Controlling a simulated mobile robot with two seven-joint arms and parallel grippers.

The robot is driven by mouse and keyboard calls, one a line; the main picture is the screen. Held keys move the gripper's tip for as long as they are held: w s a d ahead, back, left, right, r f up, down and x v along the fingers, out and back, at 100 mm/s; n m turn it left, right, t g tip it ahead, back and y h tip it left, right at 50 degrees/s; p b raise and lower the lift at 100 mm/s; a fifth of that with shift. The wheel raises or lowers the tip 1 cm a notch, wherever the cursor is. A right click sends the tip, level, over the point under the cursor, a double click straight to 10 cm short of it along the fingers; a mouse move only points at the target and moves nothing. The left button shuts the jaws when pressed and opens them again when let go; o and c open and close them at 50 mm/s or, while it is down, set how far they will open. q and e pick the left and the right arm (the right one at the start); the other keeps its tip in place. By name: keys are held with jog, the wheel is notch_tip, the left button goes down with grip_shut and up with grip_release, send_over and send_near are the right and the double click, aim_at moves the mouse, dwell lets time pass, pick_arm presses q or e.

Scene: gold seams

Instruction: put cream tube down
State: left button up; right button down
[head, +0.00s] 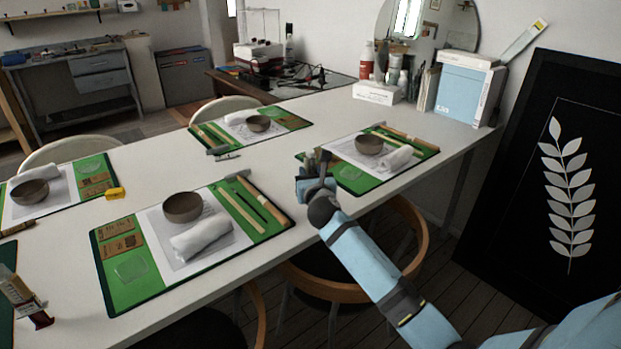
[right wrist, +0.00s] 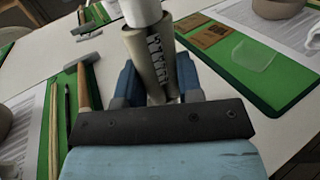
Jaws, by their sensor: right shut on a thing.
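My right gripper (head: 316,186) is over the front edge of the white table, between the near mat and the far right mat. In the right wrist view its two blue fingers (right wrist: 157,88) are shut on the cream tube (right wrist: 148,58), a grey-beige tube with dark lettering and a white end (right wrist: 141,12). In the head view the tube is small and partly hidden by the gripper, and I cannot tell whether it touches the table. My left gripper is not in view.
Green mats with bowls, rolled white cloths and tools lie close on both sides: the near mat (head: 120,287) and the far right mat (head: 352,183). A hammer (right wrist: 84,75) shows left of the tube. Bare white tabletop (head: 270,158) lies between the mats. Stools stand below the edge.

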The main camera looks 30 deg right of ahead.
jog(key=shift+r, duration=0.2)
jog(key=shift+f, duration=0.65)
jog(key=c, duration=0.8)
grip_release()
jog(key=shift+f, duration=0.15)
jog(key=shift+r, duration=0.2)
